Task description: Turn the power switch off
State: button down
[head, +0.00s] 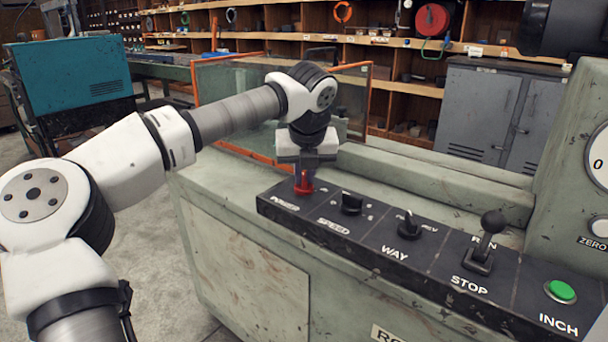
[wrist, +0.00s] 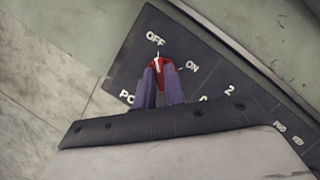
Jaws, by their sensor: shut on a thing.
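The red power switch (head: 304,187) is a knob at the left end of the black control panel (head: 372,258). In the wrist view the red knob (wrist: 163,66) shows between my two fingertips, and its white pointer mark faces the OFF label (wrist: 155,38). The ON label (wrist: 192,66) is to the right of the knob. My gripper (head: 303,177) points down over the switch and is shut on it. In the wrist view my gripper (wrist: 161,78) hides part of the knob and part of the POWER lettering.
Along the panel to the right are the speed knob (head: 351,203), the way knob (head: 407,227), the run/stop lever (head: 486,242) and the green inch button (head: 560,291). An orange-framed clear guard (head: 235,100) stands behind my arm.

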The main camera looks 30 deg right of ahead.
dwell(0.3)
jog(key=c, duration=1.5)
grip_release()
jog(key=p+v, duration=0.2)
jog(key=v, duration=1.1)
jog(key=shift+s+r, duration=0.1)
jog(key=shift+r, duration=0.35)
